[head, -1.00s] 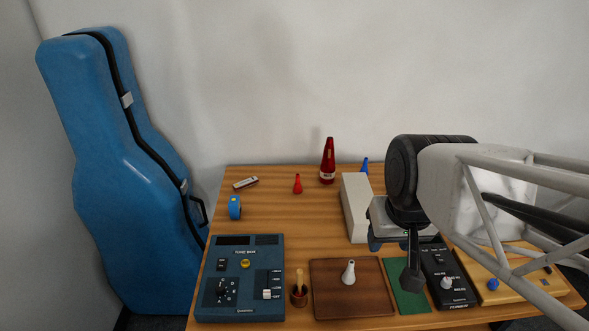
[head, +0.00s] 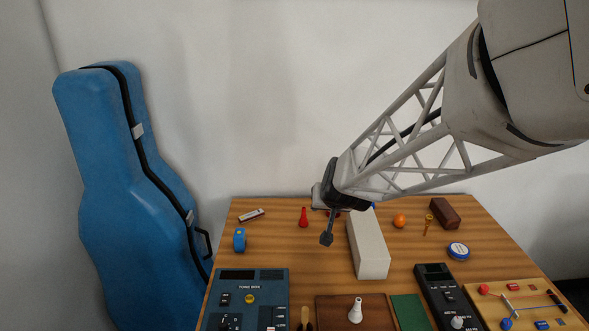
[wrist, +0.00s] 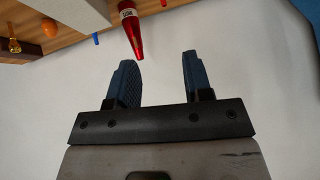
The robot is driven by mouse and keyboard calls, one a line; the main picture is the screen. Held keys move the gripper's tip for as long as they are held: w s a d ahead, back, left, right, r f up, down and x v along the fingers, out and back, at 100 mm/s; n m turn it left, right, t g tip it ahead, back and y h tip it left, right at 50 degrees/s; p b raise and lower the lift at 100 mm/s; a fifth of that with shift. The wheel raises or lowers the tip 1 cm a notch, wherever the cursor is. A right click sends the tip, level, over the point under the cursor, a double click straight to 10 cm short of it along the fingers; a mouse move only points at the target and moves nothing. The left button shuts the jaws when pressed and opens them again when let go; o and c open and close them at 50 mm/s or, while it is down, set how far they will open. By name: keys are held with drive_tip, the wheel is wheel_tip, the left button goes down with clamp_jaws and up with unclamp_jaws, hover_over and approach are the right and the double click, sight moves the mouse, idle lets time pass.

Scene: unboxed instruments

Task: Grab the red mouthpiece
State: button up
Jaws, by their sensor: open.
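The red mouthpiece (head: 303,217) is a small red cone standing upright at the back left of the table in the head view. In the wrist view, a small red piece (wrist: 163,3) at the top edge appears to be it, mostly cut off. My gripper (wrist: 158,60) is open and empty, its two dark blue fingers apart. A taller dark red cone with a white label (wrist: 131,28) lies beyond the fingers, not between them.
The tall red cone is mostly hidden behind my arm. A long white box (head: 367,245) stands right of the mouthpiece. A harmonica (head: 251,215) and a blue device (head: 239,239) are to its left. An orange ball (head: 399,221) is further right. The wall is close behind.

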drive_tip(key=w+a+f+m+t+h, duration=0.1)
drive_tip(key=w+a+f, duration=0.1)
drive_tip(key=w+f, duration=0.3)
drive_tip(key=w+a+f+t, duration=0.2)
drive_tip(key=w+f, duration=0.1)
drive_tip(key=w, duration=0.4)
drive_tip(key=m+t+h, duration=0.1)
drive_tip(key=h, duration=0.2)
approach(304, 209)
drive_tip(key=x, duration=0.3)
drive_tip(key=shift+a, duration=0.15)
drive_tip(key=shift+w, duration=0.15)
drive_tip(key=shift+x, duration=1.15)
drive_tip(key=shift+w, duration=0.1)
drive_tip(key=shift+x, duration=2.5)
drive_tip(key=shift+f, duration=0.1)
drive_tip(key=shift+c, duration=0.4)
clamp_jaws()
